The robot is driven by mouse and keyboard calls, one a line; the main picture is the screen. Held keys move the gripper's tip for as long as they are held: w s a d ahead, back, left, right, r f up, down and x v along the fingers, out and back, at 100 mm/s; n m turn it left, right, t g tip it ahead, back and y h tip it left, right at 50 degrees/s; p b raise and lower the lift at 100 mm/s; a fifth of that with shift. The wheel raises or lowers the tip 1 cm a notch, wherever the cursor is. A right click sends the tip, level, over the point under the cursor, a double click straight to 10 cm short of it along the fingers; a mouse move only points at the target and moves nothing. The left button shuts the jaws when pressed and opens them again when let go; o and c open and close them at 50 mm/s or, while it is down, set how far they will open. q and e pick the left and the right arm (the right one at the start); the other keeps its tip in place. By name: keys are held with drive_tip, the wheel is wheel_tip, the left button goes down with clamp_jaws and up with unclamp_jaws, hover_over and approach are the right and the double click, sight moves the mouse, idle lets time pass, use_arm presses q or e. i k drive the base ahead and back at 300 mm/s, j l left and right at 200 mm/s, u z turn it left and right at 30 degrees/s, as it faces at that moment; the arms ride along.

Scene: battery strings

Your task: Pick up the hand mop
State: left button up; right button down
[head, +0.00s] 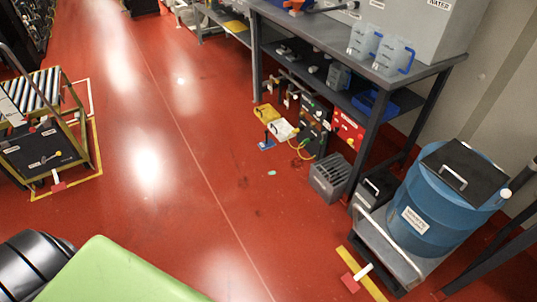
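I cannot clearly make out a hand mop. On the grey workbench (325,32) at the top, an orange and blue item (293,4) lies beside a dark, long-handled tool (328,9); both are cut close to the picture's top edge and too small to name surely. A small blue flat piece (266,145) with a thin upright part stands on the floor left of the bench; I cannot tell what it is. Neither of my grippers shows in the head view.
A blue drum (432,215) with a black lid stands on a low cart at right. Clear jugs (392,56) stand on the bench. Battery-like boxes (314,112) and a grey ribbed unit (330,178) sit below it. A roller cart (45,160) is at left. The red floor (190,190) between is open.

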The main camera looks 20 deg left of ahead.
sight(270, 143)
drive_tip(key=i+j+z, duration=0.1)
drive_tip(key=j, duration=0.25)
drive_tip(key=i+j, duration=0.25)
drive_tip(key=j, duration=0.15)
drive_tip(key=i+j+z, duration=0.15)
drive_tip(key=j, duration=0.25)
drive_tip(key=i+j+z, duration=0.1)
drive_tip(key=j, duration=0.3)
drive_tip(key=i, duration=0.1)
